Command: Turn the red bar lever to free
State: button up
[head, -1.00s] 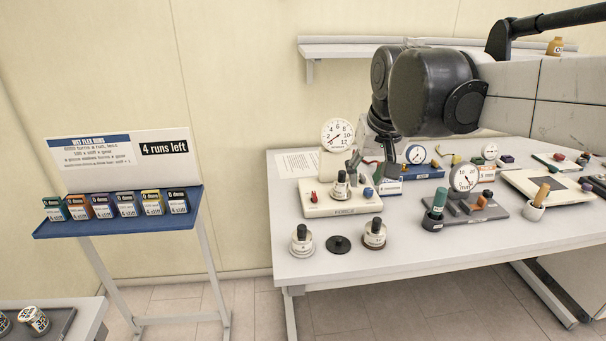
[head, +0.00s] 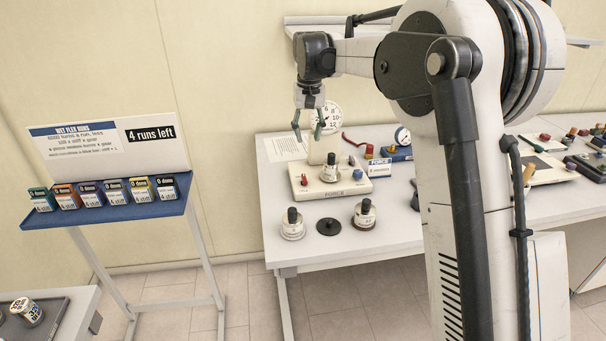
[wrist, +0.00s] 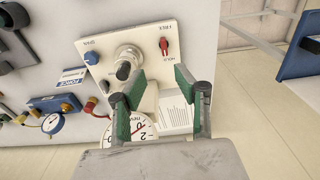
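The red bar lever (head: 304,180) stands at the left end of the white FORCE unit (head: 330,190) on the table. In the wrist view the lever (wrist: 164,48) sits between small printed words at either end; the upper one reads FREE, and the lower one seems to read HOLD. Its bar lies roughly along the line between them; its exact setting is hard to tell. My gripper (head: 308,128) is open and empty, above the back of the unit. In the wrist view its green-padded fingers (wrist: 159,82) are spread, with the lever beyond the right fingertip, apart from it.
A black-topped weight (head: 331,168) stands on the unit, with a blue knob (head: 357,174) to its right. The round dial (head: 326,116) rises behind. Two weights (head: 291,224) (head: 364,214) and a black disc (head: 328,227) stand in front. My arm hides the table's middle.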

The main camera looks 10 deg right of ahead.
aim_at(304, 177)
jog(key=f, duration=0.5)
jog(key=w+f, duration=0.1)
jog(key=f, duration=0.4)
jog(key=w+f, duration=0.1)
jog(key=f, duration=0.5)
jog(key=shift+w+a+f, duration=0.1)
jog(key=shift+w+a, duration=0.05)
jog(key=shift+a, duration=0.25)
grip_shut()
